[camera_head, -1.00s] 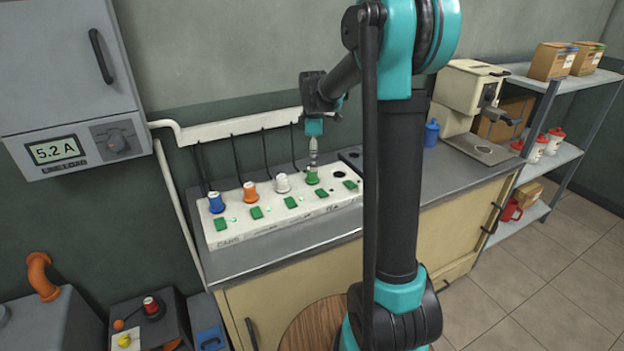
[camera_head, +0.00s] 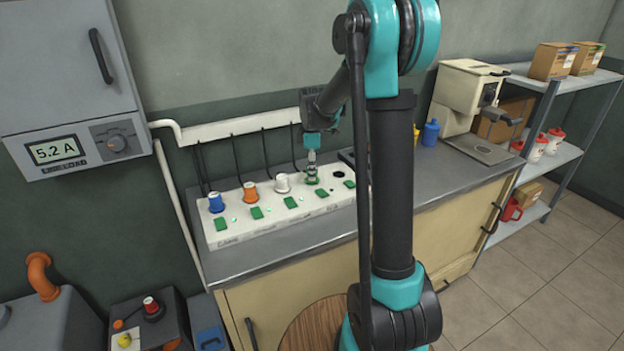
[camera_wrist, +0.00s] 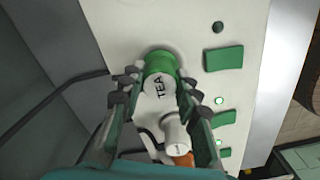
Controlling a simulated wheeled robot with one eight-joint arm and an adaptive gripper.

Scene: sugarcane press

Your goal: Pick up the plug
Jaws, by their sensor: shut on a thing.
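A green plug with a white top marked "TEA" (camera_wrist: 158,84) stands in the white socket strip (camera_head: 278,222). In the head view the green plug (camera_head: 312,181) is the rightmost of the plugs, mostly covered by my gripper. My gripper (camera_head: 311,168) points down over it. In the wrist view my gripper's fingers (camera_wrist: 160,80) lie on both sides of the plug and are shut on it. The plug looks upright and seated at the strip.
A blue plug (camera_head: 216,202), an orange plug (camera_head: 250,191) and a white plug (camera_head: 283,183) stand in line to the left. Black cords hang behind them from a white wall duct (camera_head: 240,127). A coffee machine (camera_head: 470,98) stands to the right on the grey counter.

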